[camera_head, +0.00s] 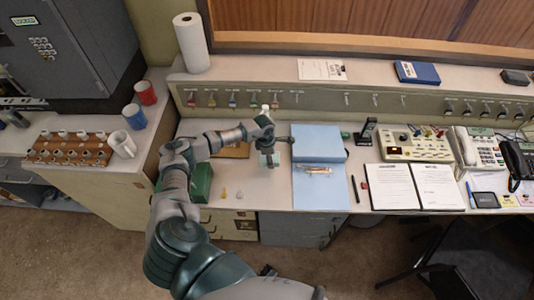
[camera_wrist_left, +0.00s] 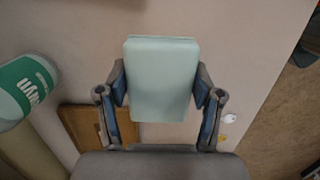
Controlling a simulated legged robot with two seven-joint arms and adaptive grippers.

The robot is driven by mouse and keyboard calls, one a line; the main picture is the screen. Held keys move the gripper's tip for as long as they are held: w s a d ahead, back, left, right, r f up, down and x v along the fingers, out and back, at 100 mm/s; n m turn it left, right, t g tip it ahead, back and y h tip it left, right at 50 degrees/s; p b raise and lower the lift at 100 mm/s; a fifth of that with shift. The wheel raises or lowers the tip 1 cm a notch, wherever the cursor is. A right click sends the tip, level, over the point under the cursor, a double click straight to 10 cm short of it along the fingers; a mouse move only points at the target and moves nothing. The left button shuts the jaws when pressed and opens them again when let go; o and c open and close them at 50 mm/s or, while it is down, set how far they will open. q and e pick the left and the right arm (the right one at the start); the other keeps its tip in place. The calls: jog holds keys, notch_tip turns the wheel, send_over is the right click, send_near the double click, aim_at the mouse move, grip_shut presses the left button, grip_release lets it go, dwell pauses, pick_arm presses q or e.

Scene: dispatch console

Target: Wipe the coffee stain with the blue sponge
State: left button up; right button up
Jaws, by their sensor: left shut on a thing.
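My left gripper (camera_wrist_left: 160,95) is shut on a pale blue sponge (camera_wrist_left: 162,80), gripped by its sides between the two fingers. In the head view my left arm reaches over the desk, and the left gripper (camera_head: 268,148) points down at the desktop left of a blue folder. I cannot make out a coffee stain in either view; my arm and the sponge hide part of the desktop. My right gripper is not in view.
A blue folder (camera_head: 320,140), papers (camera_head: 414,187) and phones (camera_head: 482,150) lie to the right. A brown board (camera_wrist_left: 85,128) and a green-and-white container (camera_wrist_left: 25,88) are near the gripper. Bare desktop lies in front of the gripper.

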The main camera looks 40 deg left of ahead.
pick_arm(q)
jog(key=shift+a+r+p, duration=0.3)
jog(key=shift+r, duration=0.3)
jog(key=shift+a+r+p, duration=0.25)
jog(key=shift+r, duration=0.3)
jog(key=shift+d+r, duration=0.25)
jog(key=shift+d, duration=0.1)
jog(key=shift+d+r, duration=0.1)
jog(key=shift+d, duration=0.3)
